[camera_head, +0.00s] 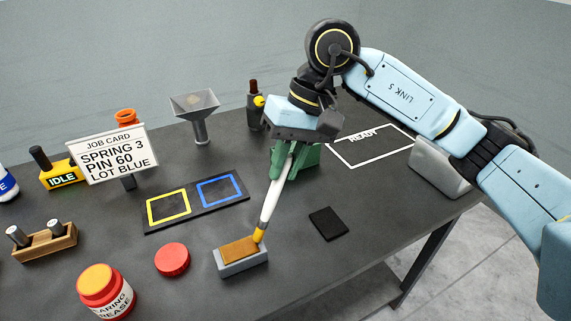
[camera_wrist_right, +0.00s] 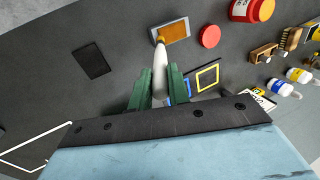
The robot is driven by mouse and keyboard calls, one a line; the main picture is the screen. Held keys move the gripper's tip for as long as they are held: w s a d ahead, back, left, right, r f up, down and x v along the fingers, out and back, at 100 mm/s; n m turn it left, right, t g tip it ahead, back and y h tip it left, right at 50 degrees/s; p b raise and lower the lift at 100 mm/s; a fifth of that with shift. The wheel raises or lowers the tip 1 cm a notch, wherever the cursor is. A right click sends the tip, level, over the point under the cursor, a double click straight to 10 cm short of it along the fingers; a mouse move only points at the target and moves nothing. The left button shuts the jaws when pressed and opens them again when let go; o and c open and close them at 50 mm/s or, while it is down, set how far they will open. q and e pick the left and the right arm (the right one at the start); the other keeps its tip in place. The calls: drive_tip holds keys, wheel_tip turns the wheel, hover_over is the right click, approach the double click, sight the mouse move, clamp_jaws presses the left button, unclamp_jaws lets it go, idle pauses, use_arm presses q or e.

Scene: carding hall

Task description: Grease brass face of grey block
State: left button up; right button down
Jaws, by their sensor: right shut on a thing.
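The grey block (camera_head: 243,266) lies near the table's front edge with its brass face (camera_head: 236,249) upward; the face also shows in the right wrist view (camera_wrist_right: 176,31). My right gripper (camera_head: 291,162) is shut on a white-handled brush (camera_head: 271,203), its green fingers on either side of the handle in the right wrist view (camera_wrist_right: 160,88). The brush slants down and its yellow tip is at the right end of the brass face; I cannot tell whether it touches. The open grease jar (camera_head: 99,282) stands at front left. My left gripper is out of view.
A red lid (camera_head: 172,259) lies left of the block, and a black pad (camera_head: 328,224) right of it. Behind are a board with yellow and blue frames (camera_head: 190,214), a job card (camera_head: 107,155) and a funnel (camera_head: 199,127). A wooden rack (camera_head: 45,244) stands at left.

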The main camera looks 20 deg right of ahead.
drive_tip(key=shift+r+p, duration=1)
drive_tip(key=shift+r, duration=1.85)
drive_tip(key=shift+r+p, duration=0.55)
drive_tip(key=shift+r, duration=0.9)
drive_tip(key=shift+f, duration=0.1)
